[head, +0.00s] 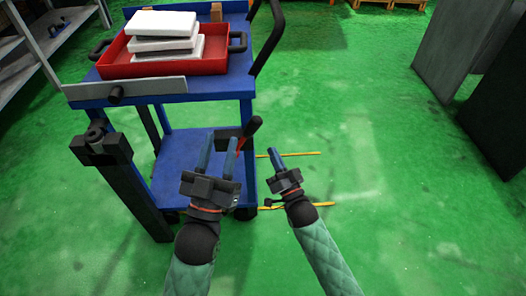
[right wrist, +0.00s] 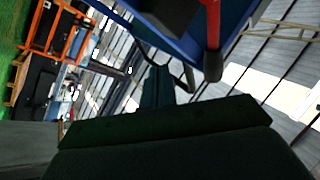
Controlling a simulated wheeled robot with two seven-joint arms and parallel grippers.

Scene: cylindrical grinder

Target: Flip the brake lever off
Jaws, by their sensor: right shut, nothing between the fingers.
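The brake lever (head: 250,128) has a red shaft and a dark grip, and sits at the near right corner post of a blue cart (head: 185,170). In the right wrist view the lever's red shaft and dark end (right wrist: 213,40) show at the top, right of my fingers. My left gripper (head: 219,142) is open, its two blue fingers apart just left of and below the lever. My right gripper (head: 275,158) is shut and empty, to the right of and below the lever. It also shows in the right wrist view (right wrist: 163,75). I see no clear contact with the lever.
The cart's top carries a red tray (head: 160,68) with stacked white boxes (head: 165,28). A black cart handle (head: 273,40) rises at the right. Yellow floor lines (head: 300,154) lie beside the cart. Green floor is free to the right; dark panels (head: 465,50) stand farther off.

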